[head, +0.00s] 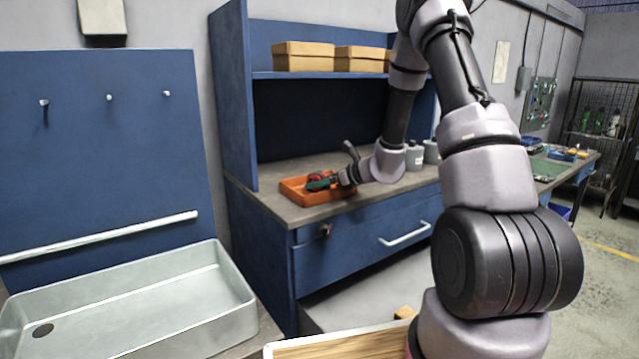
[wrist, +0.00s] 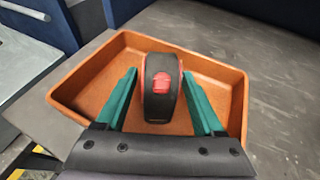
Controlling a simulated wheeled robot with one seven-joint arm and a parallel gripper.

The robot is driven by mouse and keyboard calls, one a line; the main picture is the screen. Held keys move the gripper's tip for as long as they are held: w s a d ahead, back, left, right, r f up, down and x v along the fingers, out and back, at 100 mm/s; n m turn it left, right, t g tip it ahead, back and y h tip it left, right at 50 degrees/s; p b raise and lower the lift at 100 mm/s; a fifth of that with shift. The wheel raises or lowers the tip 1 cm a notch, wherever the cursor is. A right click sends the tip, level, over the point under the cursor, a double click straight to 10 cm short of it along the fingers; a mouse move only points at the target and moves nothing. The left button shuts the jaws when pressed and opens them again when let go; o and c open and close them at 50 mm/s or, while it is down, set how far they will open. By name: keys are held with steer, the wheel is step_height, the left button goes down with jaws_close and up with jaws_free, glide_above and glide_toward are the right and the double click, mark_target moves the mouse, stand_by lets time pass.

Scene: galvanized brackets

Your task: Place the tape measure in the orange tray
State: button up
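The tape measure (wrist: 161,90) is black and red. It is between the green fingers of my gripper (wrist: 160,72), inside the outline of the orange tray (wrist: 85,92). The fingertips lie close against its two sides, and the gripper looks shut on it. In the head view, the orange tray (head: 290,192) sits on the workbench, with my gripper (head: 318,183) reaching in from the right.
The grey benchtop (head: 285,212) is bare in front of the tray. A shelf with cardboard boxes (head: 303,56) hangs above. A grey metal basin (head: 130,310) is at the lower left.

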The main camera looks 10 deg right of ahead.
steer(key=shift+r, duration=0.15)
steer(key=shift+s+d+r, duration=0.15)
steer(key=shift+s+d, duration=0.05)
steer(key=shift+d, duration=0.05)
steer(key=v, duration=1.1)
steer(key=shift+r, duration=0.1)
steer(key=s+a+r+n+g, duration=0.5)
steer(key=s+a+r+n, duration=0.3)
steer(key=s+r+n, duration=0.5)
steer(key=s+d+r+n+t+h, duration=0.1)
steer(key=s+d+r+n+h, duration=0.1)
steer(key=s+n, duration=0.3)
steer(key=s+d+r+n+t+h, duration=0.1)
steer(key=s+d+r+n+h, duration=0.2)
steer(key=s, duration=0.6)
steer(key=r+n+h, duration=0.2)
steer(key=shift+d+t+h, duration=0.3)
steer(key=shift+d, duration=0.05)
